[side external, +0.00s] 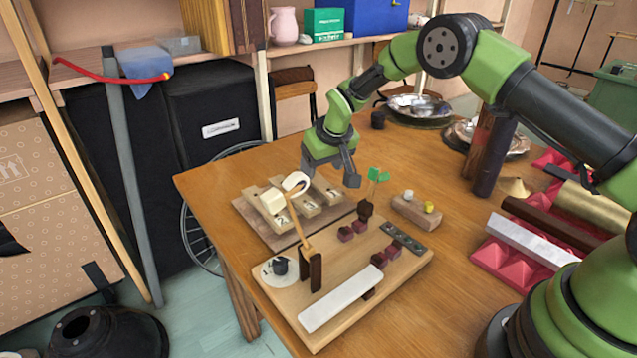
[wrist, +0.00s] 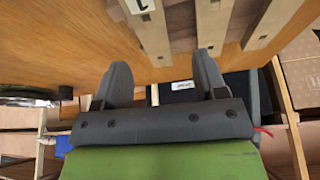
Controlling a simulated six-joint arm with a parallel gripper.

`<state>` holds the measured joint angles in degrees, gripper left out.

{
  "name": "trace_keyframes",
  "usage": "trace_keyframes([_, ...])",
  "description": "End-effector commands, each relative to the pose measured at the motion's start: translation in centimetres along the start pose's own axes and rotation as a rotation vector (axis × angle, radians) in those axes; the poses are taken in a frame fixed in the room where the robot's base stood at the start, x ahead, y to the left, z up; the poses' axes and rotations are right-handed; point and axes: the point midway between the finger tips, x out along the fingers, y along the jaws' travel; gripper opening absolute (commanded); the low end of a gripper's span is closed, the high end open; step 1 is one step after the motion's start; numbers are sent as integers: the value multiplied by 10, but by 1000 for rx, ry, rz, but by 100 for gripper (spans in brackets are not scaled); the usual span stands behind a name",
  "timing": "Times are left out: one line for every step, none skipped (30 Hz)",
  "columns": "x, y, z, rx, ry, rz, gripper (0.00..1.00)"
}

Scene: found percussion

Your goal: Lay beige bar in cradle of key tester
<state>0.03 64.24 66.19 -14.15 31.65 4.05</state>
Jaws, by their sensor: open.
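The key tester (side external: 405,275) is a wooden board with small dark red blocks (side external: 345,232), a mallet stick (side external: 298,225) and a long off-white strip (side external: 340,298) along its front. The dark red blocks, seemingly the cradle, carry no bar. Beige wooden bars (side external: 325,190) with number labels lie in a row behind it; they also show in the wrist view (wrist: 150,30). I cannot tell which one is the task's bar. My gripper (side external: 330,172) is open and empty above the right end of this row. The wrist view shows its two spread fingers (wrist: 160,80) with nothing between.
A green-flagged stick (side external: 376,178) stands at the tester's back.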

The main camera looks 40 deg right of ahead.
Motion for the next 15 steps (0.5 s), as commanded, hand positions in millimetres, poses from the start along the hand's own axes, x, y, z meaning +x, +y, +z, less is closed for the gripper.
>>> trace_keyframes([4,1,1,1,-2,0,66])
trace_keyframes([7,2,1,1,-2,0,66])
trace_keyframes([12,3,2,2,-3,0,66])
trace_keyframes([17,4,2,2,-3,0,66])
trace_keyframes([22,6,3,1,-3,0,66])
trace_keyframes([29,7,3,1,-3,0,66])
trace_keyframes([34,8,4,2,-3,0,66])
trace_keyframes([37,8,3,1,-2,0,66])
trace_keyframes([41,7,3,0,-1,-1,66])
trace_keyframes([44,7,3,0,-1,-1,66])
trace_keyframes([46,7,3,-1,-1,-1,66])
trace_keyframes([48,7,3,-1,-1,-1,66])
trace_keyframes([50,7,3,-1,-2,-1,66])
trace_keyframes([51,7,3,-1,-2,-1,66])
trace_keyframes([51,7,3,0,-1,-1,66])
